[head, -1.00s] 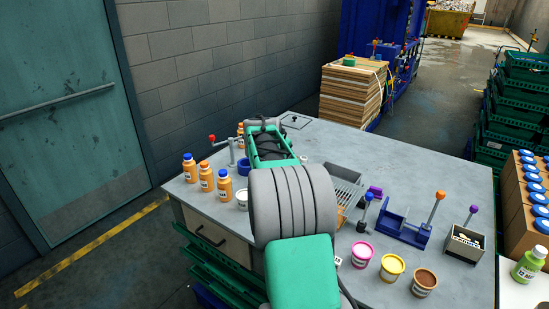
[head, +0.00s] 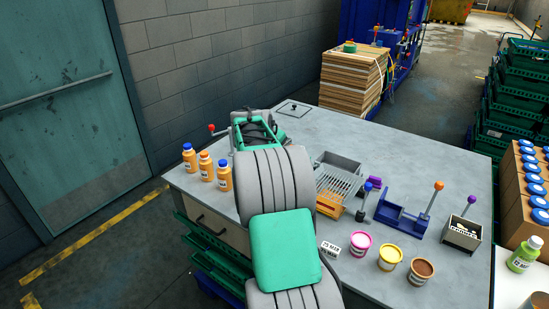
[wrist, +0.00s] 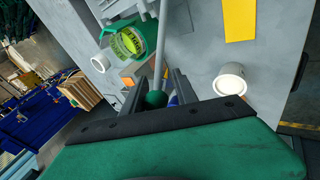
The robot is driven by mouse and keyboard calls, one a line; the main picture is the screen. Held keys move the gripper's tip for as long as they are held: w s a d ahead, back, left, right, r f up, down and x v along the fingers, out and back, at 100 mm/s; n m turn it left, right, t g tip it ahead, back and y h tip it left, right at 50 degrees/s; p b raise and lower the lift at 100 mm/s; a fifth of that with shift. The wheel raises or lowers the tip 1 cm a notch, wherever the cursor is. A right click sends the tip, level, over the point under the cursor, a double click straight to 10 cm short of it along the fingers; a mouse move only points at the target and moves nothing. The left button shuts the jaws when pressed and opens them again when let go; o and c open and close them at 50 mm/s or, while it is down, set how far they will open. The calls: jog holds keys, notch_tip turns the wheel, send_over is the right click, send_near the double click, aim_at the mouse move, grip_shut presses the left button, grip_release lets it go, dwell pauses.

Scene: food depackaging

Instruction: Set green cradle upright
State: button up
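In the wrist view, a green cradle (wrist: 147,38) stands near the top, with a round lime-green labelled item (wrist: 127,43) in it. I cannot tell whether the cradle is upright or tilted. A grey lever rod (wrist: 160,52) runs down from beside it to a dark green ball knob (wrist: 155,99). My gripper (wrist: 156,88) is open, its two dark fingers on either side of the knob with gaps showing. In the head view my arm hides the cradle and the fingertips.
White tubs (wrist: 230,83) stand near my gripper. In the head view, orange bottles (head: 206,166) line the bench's left edge. A blue cradle (head: 402,216), a wire rack (head: 339,180) and coloured-lid tubs (head: 390,258) are at right. The bench's back right is clear.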

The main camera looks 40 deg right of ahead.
jog(key=o, duration=0.3)
jog(key=shift+d, duration=0.1)
jog(key=shift+o, duration=0.2)
jog(key=shift+r, duration=0.1)
jog(key=b+v, duration=0.1)
jog(key=v, duration=0.6)
jog(key=shift+a+r+b, duration=0.25)
jog(key=shift+r+b, duration=0.05)
jog(key=shift+s, duration=0.1)
jog(key=s+a+t+y, duration=0.2)
jog(key=s+a+y, duration=0.1)
jog(key=a, duration=1.6)
jog(key=s+a+f+y, duration=0.1)
jog(key=s+a+f, duration=0.2)
jog(key=s+a, duration=0.4)
jog(key=s+a+f+m+y, duration=0.1)
jog(key=s+a+f+y, duration=0.1)
jog(key=s+a+f, duration=0.2)
jog(key=s+a, duration=0.3)
jog(key=a, duration=0.5)
jog(key=shift+a+g, duration=0.3)
jog(key=shift+g, duration=0.1)
